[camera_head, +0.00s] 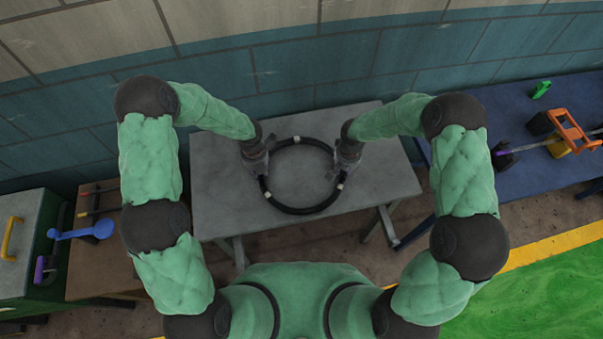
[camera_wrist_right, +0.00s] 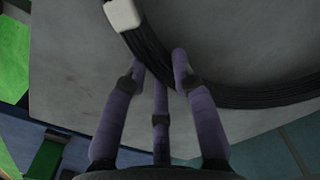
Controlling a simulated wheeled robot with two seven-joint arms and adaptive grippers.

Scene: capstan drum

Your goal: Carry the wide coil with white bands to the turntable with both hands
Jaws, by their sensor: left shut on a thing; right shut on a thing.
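The wide coil (camera_head: 300,211) is a black ring of cable with white bands, over the grey table in the head view. My left gripper (camera_head: 262,170) is shut on its left side. My right gripper (camera_head: 338,168) is shut on its right side, opposite. In the right wrist view the purple fingers (camera_wrist_right: 158,68) close on the black cable of the coil (camera_wrist_right: 240,98), beside a white band (camera_wrist_right: 123,14). I cannot tell whether the coil rests on the table or hangs just above it. No turntable can be made out.
The grey table (camera_head: 225,160) is otherwise bare. A blue table (camera_head: 510,120) at right holds an orange-framed tool (camera_head: 570,128) and a green item (camera_head: 541,89). A brown bench (camera_head: 95,262) at left holds a blue tool (camera_head: 80,234). A tiled wall stands behind.

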